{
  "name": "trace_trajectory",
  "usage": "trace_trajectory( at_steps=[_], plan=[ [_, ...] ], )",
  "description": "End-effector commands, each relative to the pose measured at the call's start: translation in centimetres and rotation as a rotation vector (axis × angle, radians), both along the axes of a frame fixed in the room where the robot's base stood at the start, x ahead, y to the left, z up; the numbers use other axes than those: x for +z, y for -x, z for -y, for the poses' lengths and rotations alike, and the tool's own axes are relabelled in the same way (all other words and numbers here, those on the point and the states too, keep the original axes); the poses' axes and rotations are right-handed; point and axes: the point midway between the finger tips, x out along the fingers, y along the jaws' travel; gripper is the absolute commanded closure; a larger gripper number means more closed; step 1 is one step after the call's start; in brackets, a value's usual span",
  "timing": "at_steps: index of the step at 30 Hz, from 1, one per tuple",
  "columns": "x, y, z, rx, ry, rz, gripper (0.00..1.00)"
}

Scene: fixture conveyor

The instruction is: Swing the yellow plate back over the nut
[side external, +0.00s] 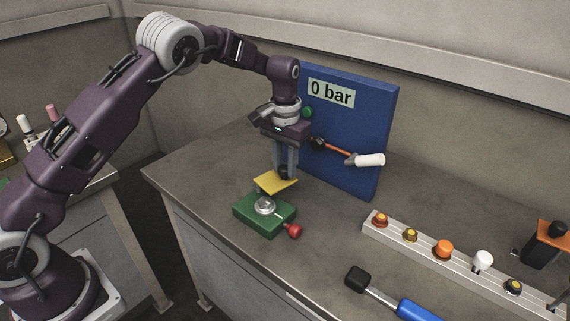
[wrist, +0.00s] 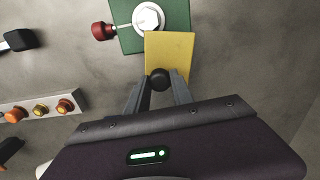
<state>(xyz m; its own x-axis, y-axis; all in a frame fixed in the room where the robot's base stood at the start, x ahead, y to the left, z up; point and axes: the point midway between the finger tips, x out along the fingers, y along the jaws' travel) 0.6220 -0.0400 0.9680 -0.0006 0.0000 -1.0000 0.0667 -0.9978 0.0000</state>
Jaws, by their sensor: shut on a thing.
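The yellow plate (side external: 275,182) sits above the back part of a green block (side external: 248,212). The nut (side external: 264,205) is a silver piece on top of the block, with the plate off to one side of it. In the wrist view the nut (wrist: 149,17) shows beside the yellow plate (wrist: 169,54), mostly uncovered. The plate carries a dark round knob (wrist: 160,79). My gripper (side external: 284,170) points down and is shut on this knob. In the wrist view my gripper's fingers (wrist: 160,85) stand on both sides of it.
A red knob (side external: 294,230) sticks out from the green block. Behind stands a blue panel (side external: 350,120) reading "0 bar", with a white-handled lever (side external: 368,160). A rail of buttons (side external: 430,252) and a blue-handled tool (side external: 415,310) lie to the right. Bench left of the block is clear.

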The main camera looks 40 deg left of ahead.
Motion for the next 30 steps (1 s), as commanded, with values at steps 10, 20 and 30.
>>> trace_trajectory(
  at_steps=[10,20,30],
  plan=[
    [0.1,1.1,0.8,-0.195,0.002,0.002,1.00],
    [0.1,3.0,1.7,-0.507,0.001,0.002,1.00],
    [0.1,5.2,1.9,-0.830,0.000,0.003,1.00]
  ],
)
